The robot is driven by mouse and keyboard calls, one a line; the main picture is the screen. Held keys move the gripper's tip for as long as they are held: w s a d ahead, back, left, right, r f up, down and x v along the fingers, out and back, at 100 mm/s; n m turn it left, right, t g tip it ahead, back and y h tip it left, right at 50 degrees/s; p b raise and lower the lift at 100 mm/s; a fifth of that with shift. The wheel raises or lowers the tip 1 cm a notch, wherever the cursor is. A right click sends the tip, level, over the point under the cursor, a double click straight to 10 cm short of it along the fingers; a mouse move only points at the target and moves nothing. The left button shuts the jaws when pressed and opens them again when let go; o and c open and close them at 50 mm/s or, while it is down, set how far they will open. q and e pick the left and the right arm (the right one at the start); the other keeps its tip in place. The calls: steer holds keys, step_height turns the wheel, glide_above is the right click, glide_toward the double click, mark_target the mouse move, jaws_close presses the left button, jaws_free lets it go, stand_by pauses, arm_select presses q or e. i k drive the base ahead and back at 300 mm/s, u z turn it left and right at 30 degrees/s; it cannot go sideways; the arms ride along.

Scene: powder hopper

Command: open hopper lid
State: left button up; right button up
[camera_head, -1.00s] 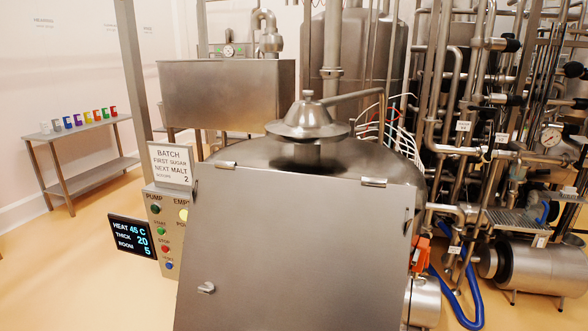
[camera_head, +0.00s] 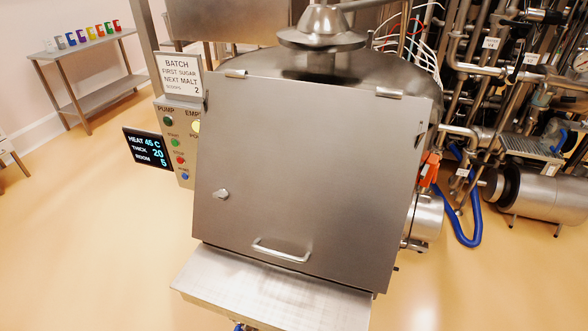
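The hopper lid (camera_head: 305,180) is a flat grey steel panel in the middle of the head view. It lies shut and slopes down toward me. Two hinges, left (camera_head: 236,73) and right (camera_head: 389,94), sit along its top edge. A bar handle (camera_head: 281,251) is fixed near its lower edge. Neither of my grippers is in view.
A steel shelf (camera_head: 262,290) juts out below the lid. At left are a button panel (camera_head: 178,150), a display (camera_head: 147,149) and a batch sign (camera_head: 180,76). Pipes and a blue hose (camera_head: 465,240) stand at right. A side table (camera_head: 90,58) holds coloured cups.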

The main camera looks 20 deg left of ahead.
mark_target(318, 179)
steer(key=u, duration=1.5)
steer(key=k, duration=0.95)
steer(key=z, duration=1.45)
steer(key=i, duration=0.5)
steer(key=z, duration=0.05)
